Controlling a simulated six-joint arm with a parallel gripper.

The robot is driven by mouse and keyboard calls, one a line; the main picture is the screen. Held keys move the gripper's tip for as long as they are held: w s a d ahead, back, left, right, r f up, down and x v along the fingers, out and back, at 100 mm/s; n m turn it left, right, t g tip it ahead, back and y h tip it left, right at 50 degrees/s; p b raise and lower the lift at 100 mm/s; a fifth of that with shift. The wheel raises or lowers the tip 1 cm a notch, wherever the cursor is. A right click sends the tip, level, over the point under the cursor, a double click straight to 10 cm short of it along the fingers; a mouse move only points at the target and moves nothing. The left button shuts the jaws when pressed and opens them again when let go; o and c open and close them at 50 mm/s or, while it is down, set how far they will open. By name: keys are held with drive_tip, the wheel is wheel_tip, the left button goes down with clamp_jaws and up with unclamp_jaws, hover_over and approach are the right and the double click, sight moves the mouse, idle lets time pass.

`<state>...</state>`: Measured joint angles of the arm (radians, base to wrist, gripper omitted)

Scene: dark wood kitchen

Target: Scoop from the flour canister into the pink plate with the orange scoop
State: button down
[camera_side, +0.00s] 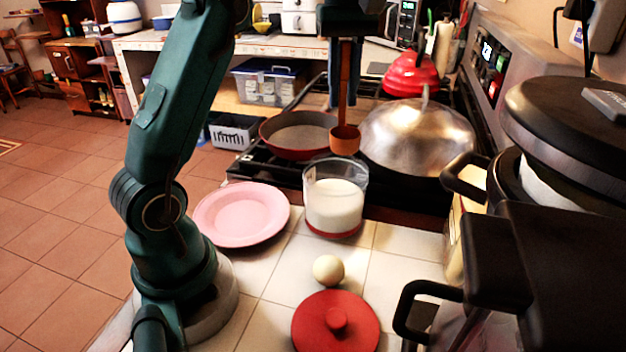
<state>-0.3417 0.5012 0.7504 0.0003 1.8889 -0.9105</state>
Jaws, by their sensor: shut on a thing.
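My gripper (345,82) is shut on the handle of the orange scoop (344,140) and holds it upright, bowl down. The scoop's bowl is just above the back rim of the flour canister (334,200), apart from the flour as far as I can tell. The canister is clear with a red base, is open at the top and holds white flour (333,207) to more than half its height. The pink plate (241,214) lies on the white tiles left of the canister and looks empty.
A round egg-like thing (328,269) and a red lid (335,322) lie in front of the canister. Behind it are a red pan (297,135) and a large metal dome lid (418,140) on the stove. Dark pots with handles (505,245) crowd the right side.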

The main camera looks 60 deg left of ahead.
drive_tip(key=a, duration=0.2)
drive_tip(key=n, duration=0.1)
hover_over(332, 167)
drive_tip(key=s+d, duration=0.1)
drive_tip(key=shift+f, duration=5.7)
drive_tip(key=shift+s+d+f, duration=0.15)
drive_tip(key=shift+d+f, duration=0.15)
drive_tip(key=shift+f, duration=0.55)
drive_tip(key=shift+s+d+f, duration=0.1)
drive_tip(key=shift+d+f, duration=0.2)
drive_tip(key=shift+f, duration=0.5)
drive_tip(key=shift+d+f, duration=0.2)
drive_tip(key=shift+f, duration=0.05)
drive_tip(key=shift+s+d, duration=0.15)
drive_tip(key=shift+d, duration=0.25)
wheel_tip(332, 167, up, 16)
drive_tip(key=a, duration=0.1)
drive_tip(key=shift+r, duration=0.15)
drive_tip(key=shift+a, duration=0.15)
